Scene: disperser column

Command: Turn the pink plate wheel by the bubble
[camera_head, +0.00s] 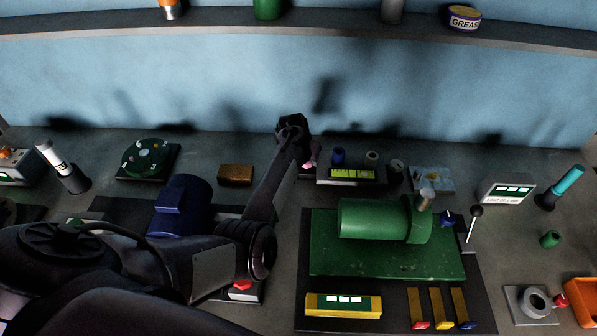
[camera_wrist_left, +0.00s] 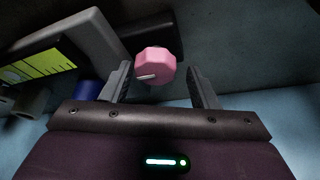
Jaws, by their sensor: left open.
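The pink plate wheel (camera_wrist_left: 155,67) is a faceted knob with a white pointer mark, between and slightly beyond my left gripper's fingers in the left wrist view. In the head view only a bit of the pink wheel (camera_head: 313,155) shows beside my gripper. My left gripper (camera_wrist_left: 158,85) is open, with a finger on each side of the wheel and gaps to both. In the head view the left gripper (camera_head: 299,150) reaches to the back of the bench. The bubble level (camera_head: 352,174) is a yellow-green strip just right of the wheel, also in the left wrist view (camera_wrist_left: 40,68). My right gripper is not seen.
A blue cylinder (camera_head: 338,157) and other small posts stand behind the level. A green motor (camera_head: 375,218) on its plate lies in front. A brown block (camera_head: 235,174) sits left of the gripper. A blue motor (camera_head: 182,205) is beside my forearm.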

